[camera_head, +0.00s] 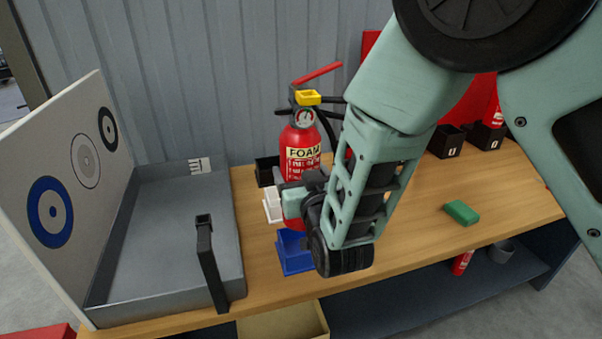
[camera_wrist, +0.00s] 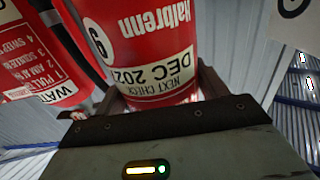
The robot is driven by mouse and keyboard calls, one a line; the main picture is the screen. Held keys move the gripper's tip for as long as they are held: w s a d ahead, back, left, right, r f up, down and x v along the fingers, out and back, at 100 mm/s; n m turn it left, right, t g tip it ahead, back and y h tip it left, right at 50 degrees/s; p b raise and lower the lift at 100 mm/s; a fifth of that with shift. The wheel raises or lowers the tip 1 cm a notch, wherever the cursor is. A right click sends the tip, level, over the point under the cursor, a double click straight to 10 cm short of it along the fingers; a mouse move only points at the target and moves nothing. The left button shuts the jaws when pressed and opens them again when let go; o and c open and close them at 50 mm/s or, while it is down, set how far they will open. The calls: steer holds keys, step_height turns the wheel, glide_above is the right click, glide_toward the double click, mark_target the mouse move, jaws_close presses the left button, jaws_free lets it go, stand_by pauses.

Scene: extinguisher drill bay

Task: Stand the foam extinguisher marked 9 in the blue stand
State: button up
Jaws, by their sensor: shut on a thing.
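The red foam extinguisher (camera_head: 303,150) has a FOAM label, a yellow collar and a red lever. It is about upright. In the wrist view the same extinguisher (camera_wrist: 140,50) shows a round 9 mark and a DEC check label. My gripper (camera_head: 291,197) is shut around its body; the wrist view shows the jaws (camera_wrist: 160,98) on both sides of it. The blue stand (camera_head: 296,262) is on the bench under and slightly in front of the extinguisher.
A white stand (camera_head: 272,207) and a black stand (camera_head: 265,172) are close behind. A water extinguisher (camera_wrist: 35,60) is nearby. A grey tray (camera_head: 165,300) with an upright black handle (camera_head: 208,262) is left. A green block (camera_head: 461,212) lies right, with clear bench around it.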

steer(key=shift+f+b, duration=1.45)
steer(key=shift+f, duration=0.8)
steer(key=shift+r+b, duration=0.1)
steer(key=shift+b, duration=0.2)
stand_by(0.4)
steer(key=shift+f+b, duration=2.65)
steer(key=shift+f, duration=0.05)
stand_by(1.8)
